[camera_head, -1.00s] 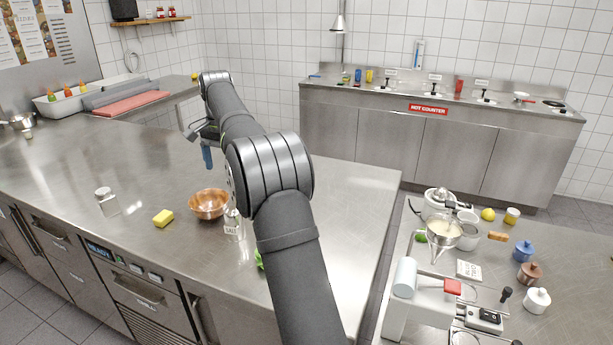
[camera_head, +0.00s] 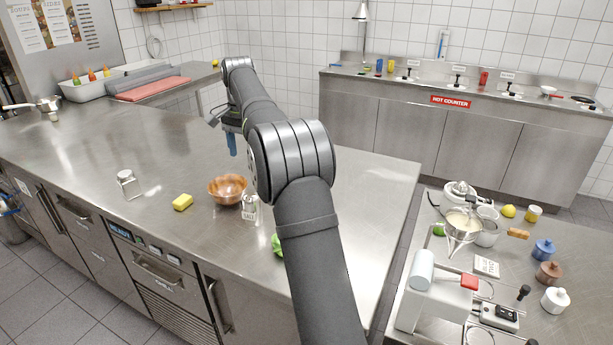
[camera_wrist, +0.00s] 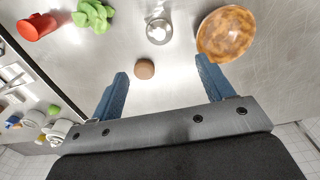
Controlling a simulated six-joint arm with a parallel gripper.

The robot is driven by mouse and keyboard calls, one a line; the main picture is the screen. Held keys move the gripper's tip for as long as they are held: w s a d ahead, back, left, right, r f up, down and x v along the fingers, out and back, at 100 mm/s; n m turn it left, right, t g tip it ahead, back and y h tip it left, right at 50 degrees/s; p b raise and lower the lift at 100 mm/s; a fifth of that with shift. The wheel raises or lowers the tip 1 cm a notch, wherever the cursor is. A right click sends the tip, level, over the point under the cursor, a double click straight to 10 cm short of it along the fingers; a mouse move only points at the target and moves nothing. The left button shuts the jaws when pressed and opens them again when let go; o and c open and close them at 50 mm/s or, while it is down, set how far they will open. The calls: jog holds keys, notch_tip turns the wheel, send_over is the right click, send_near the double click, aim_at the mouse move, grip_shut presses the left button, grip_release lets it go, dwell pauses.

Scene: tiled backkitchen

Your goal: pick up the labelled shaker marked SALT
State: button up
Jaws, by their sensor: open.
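The shaker labelled SALT (camera_head: 250,210) stands upright on the steel worktop in the head view, right beside the copper bowl (camera_head: 228,190) and partly close to my arm's outline. In the wrist view a glass shaker with a metal top (camera_wrist: 158,31) stands left of the bowl (camera_wrist: 227,34); its label cannot be read there. My gripper (camera_wrist: 161,66) is open and empty, above the worktop, with the shaker beyond its fingertips. In the head view one blue finger (camera_head: 232,145) shows behind the bowl; the rest is mostly hidden by my arm.
A second shaker (camera_head: 129,184) and a yellow sponge (camera_head: 183,202) stand left of the bowl. A green item (camera_head: 277,244) lies near the front edge. The wrist view shows a brown round thing (camera_wrist: 144,69) and a red item (camera_wrist: 36,27). The worktop behind the bowl is clear.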

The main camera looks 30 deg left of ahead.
jog(key=n+t+y, duration=0.2)
jog(key=n+y, duration=0.2)
jog(key=n, duration=0.7)
send_near(251, 195)
jog(key=x, duration=0.6)
jog(key=shift+w, duration=0.1)
jog(key=shift+t, duration=0.3)
jog(key=shift+x, duration=2.65)
jog(key=c, duration=1.2)
